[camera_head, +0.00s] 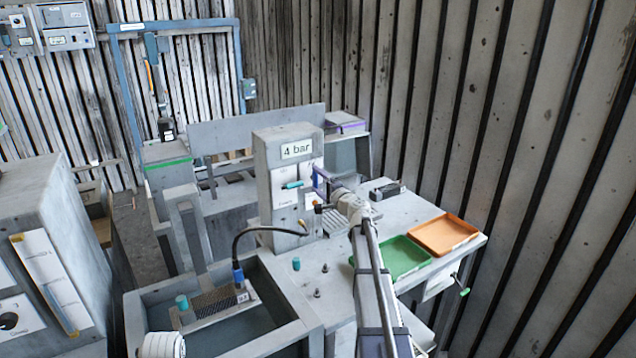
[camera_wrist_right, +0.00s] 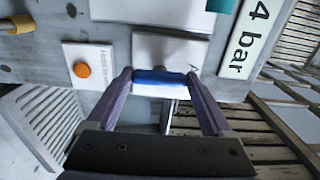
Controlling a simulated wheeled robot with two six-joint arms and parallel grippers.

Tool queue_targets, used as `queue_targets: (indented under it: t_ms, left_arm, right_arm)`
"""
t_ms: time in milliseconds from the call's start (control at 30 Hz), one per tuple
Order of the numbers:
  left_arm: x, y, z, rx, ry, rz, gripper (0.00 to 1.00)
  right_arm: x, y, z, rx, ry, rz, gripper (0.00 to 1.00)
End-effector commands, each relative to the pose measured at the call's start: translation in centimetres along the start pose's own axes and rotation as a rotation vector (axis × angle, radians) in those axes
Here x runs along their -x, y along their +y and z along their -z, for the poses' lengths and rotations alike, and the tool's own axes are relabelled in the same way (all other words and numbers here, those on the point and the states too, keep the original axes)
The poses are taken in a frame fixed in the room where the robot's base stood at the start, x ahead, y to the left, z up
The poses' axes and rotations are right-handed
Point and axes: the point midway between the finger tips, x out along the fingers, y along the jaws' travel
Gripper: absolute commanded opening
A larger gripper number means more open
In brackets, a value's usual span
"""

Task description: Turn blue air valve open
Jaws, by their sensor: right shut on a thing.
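The blue air valve handle (camera_wrist_right: 160,77) sits on a white plate on the grey panel marked "4 bar". My right gripper (camera_wrist_right: 160,80) is shut on it, with one purple finger at each end of the handle. The handle lies across the wrist picture, roughly square to the top-to-bottom run of the "4 bar" lettering. In the head view my right gripper (camera_head: 321,181) is at the right side of the panel (camera_head: 275,155), and the blue handle is too small and covered to make out.
A teal handle (camera_head: 292,184) is on the panel beside my right gripper. An orange button (camera_wrist_right: 82,70) is near the fingers. A green tray (camera_head: 404,257) and an orange tray (camera_head: 443,234) lie on the bench. A tank (camera_head: 290,283) stands in front, with a black hose (camera_head: 262,229) above.

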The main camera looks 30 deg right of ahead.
Motion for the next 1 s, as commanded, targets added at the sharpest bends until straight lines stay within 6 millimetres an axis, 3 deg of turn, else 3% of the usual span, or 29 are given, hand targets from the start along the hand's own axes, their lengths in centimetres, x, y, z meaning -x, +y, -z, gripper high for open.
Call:
queue_targets:
  t_ms: [267, 300, 400, 767, 1000]
  left_arm:
    - [0.0, 0.0, 0.0, 0.0, 0.0, 0.0, 0.71]
    - [0.0, 0.0, 0.0, 0.0, 0.0, 0.0, 0.71]
    - [0.0, 0.0, 0.0, 0.0, 0.0, 0.0, 0.71]
    - [0.0, 0.0, 0.0, 0.0, 0.0, 0.0, 0.71]
    - [0.0, 0.0, 0.0, 0.0, 0.0, 0.0, 0.71]
  right_arm:
    - [0.1, 0.1, -0.1, 0.007, -0.002, -0.003, 0.29]
    - [0.1, 0.1, -0.1, 0.007, -0.003, -0.003, 0.88]
    - [0.1, 0.1, -0.1, 0.006, -0.002, -0.002, 0.99]
    - [0.5, 0.0, -0.1, 0.003, -0.001, -0.001, 1.0]
    - [3.4, 0.0, -0.2, 0.003, 0.001, -0.001, 1.0]
